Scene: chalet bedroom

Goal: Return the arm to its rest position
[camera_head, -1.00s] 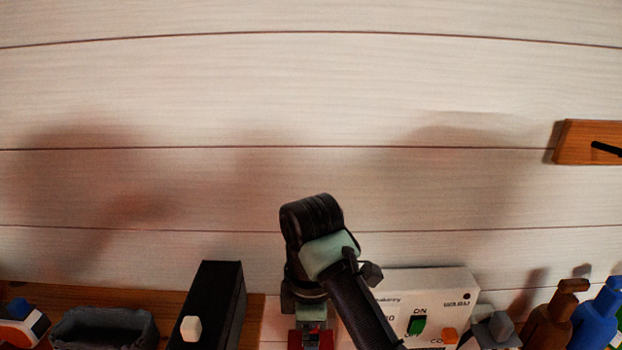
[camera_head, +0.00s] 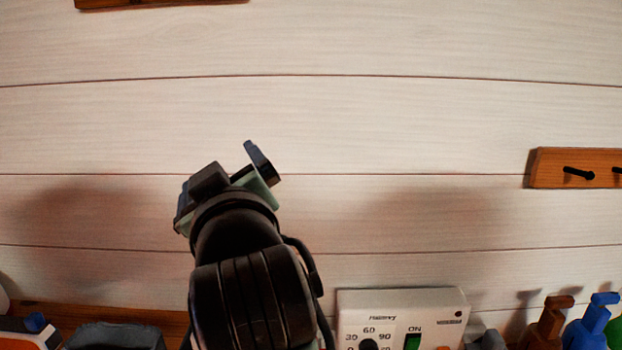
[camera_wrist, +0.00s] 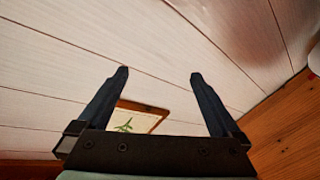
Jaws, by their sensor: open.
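My gripper (camera_wrist: 159,75) is open and empty in the wrist view. Its two dark fingers stand wide apart, with white plank wall (camera_wrist: 150,35) beyond them. In the head view my arm rises from the bottom, left of centre, and its wrist end with the gripper (camera_head: 262,163) tilts up and away in front of the wall. Only part of one finger shows there, and nothing is held.
A white control box (camera_head: 450,312) with a dial and green switch stands right of my arm. Brown (camera_head: 550,325) and blue (camera_head: 592,322) bottle-like objects stand further right. A grey bin (camera_head: 112,337) is lower left. A wooden peg rail (camera_head: 555,167) hangs right.

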